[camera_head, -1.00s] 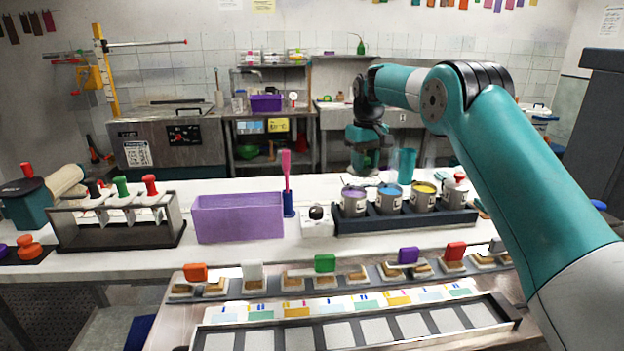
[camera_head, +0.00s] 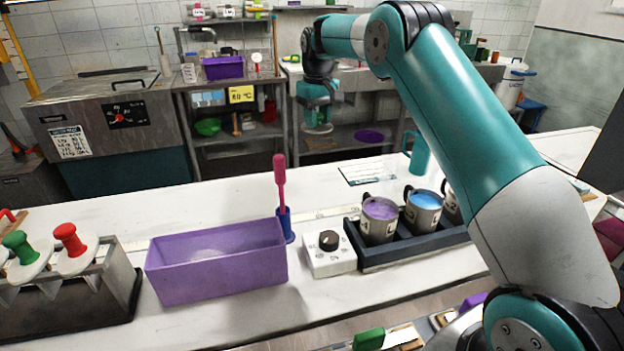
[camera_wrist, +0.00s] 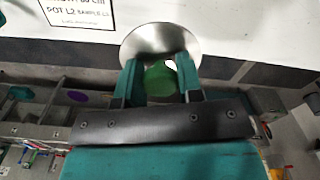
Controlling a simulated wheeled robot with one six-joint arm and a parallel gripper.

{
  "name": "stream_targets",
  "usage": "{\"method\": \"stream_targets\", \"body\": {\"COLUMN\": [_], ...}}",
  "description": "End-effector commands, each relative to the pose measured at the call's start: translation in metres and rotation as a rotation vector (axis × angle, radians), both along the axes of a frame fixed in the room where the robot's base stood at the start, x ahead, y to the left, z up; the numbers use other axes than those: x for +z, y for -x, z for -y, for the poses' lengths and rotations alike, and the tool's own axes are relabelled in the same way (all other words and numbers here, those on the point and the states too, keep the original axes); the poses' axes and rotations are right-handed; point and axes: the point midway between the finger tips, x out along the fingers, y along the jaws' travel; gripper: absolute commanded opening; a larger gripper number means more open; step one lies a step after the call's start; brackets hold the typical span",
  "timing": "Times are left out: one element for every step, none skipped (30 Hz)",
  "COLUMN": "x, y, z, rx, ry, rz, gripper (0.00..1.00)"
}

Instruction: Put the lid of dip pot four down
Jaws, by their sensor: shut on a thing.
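My gripper (camera_wrist: 160,85) is shut on the green knob of a round, shiny metal lid (camera_wrist: 150,38). The fingers stand on either side of the knob. In the head view my gripper (camera_head: 317,125) hangs beyond the far side of the white bench. Two mugs-like dip pots, one with purple liquid (camera_head: 380,222) and one with blue (camera_head: 423,213), stand open in a dark rack (camera_head: 400,250). A third pot (camera_head: 452,207) is partly hidden by my arm. Anything further right in the rack is hidden, so dip pot four cannot be seen.
A purple bin (camera_head: 215,275), a blue holder with a pink tool (camera_head: 281,190) and a white knobbed box (camera_head: 328,255) stand left of the rack. A printed card (camera_head: 368,174) lies behind it. A teal cup (camera_head: 420,155) stands nearby.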

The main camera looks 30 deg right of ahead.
Motion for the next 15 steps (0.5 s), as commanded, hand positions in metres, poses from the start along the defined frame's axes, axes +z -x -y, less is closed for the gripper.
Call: {"method": "stream_targets", "body": {"x": [-0.013, -0.021, -0.031, -0.040, -0.048, -0.059, -0.068, -0.076, -0.087, -0.095, -0.103, -0.112, -0.118, -0.123, -0.129], "y": [0.001, 0.002, 0.002, 0.002, 0.002, 0.002, 0.002, 0.002, 0.002, 0.002, 0.002, 0.001, 0.001, 0.001, 0.001], "z": [0.000, 0.001, 0.001, 0.001, 0.001, 0.001, 0.001, 0.001, 0.001, 0.001, 0.001, 0.001, 0.001, 0.001, 0.000], "rx": [0.000, -0.001, -0.001, -0.002, -0.002, -0.002, -0.002, -0.002, -0.002, -0.002, -0.002, -0.001, -0.001, -0.001, 0.000], "ry": [-0.001, -0.001, -0.001, -0.001, -0.001, -0.001, -0.001, -0.001, -0.001, -0.001, -0.001, 0.000, 0.000, 0.000, -0.001], "rz": [-0.007, -0.009, -0.009, -0.009, -0.008, -0.008, -0.009, -0.009, -0.008, -0.008, -0.008, -0.006, -0.006, -0.005, -0.004], "gripper": [0.10, 0.10, 0.10, 0.10, 0.10, 0.10, 0.10, 0.10, 0.10, 0.10, 0.10, 0.10, 0.10, 0.10, 0.10]}}
